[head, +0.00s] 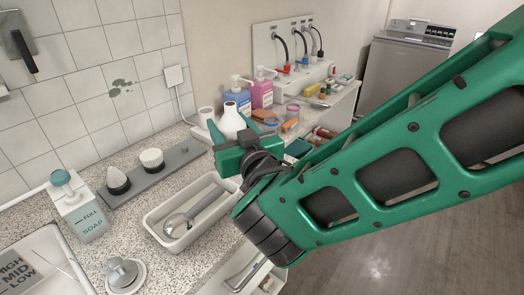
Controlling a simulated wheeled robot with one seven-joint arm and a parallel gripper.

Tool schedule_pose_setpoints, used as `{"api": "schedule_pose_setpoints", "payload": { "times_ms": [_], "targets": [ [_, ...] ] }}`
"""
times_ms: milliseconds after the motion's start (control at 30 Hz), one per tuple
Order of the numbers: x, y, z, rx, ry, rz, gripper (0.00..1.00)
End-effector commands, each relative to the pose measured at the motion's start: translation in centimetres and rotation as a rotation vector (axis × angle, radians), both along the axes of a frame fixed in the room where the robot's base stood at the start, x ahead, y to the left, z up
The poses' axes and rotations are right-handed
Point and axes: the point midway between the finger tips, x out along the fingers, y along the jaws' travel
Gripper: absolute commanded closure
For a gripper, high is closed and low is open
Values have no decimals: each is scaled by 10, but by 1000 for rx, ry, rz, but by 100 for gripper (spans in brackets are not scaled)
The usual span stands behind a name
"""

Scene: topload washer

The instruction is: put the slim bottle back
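My gripper (237,152) is at the middle of the head view, reaching over the counter beyond the white tray. A blue bottle (238,98) and a pink pump bottle (262,92) stand farther back.
A white tray (158,238) with a ladle lies on the speckled counter, near a soap dispenser (79,207) and two brushes on a grey strip (178,170). Small items crowd the counter behind my arm. A washer (402,75) stands at the back right.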

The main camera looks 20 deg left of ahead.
Motion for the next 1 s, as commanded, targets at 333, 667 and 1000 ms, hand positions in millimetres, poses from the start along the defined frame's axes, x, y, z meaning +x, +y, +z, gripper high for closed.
{"api": "schedule_pose_setpoints", "payload": {
  "times_ms": [333,667,1000],
  "targets": [
    [72,-34,-41,-1,1,-17,85],
    [94,-42,-58,0,-1,-13,85],
    [94,-41,-93,-2,-1,-12,85]
  ]
}}
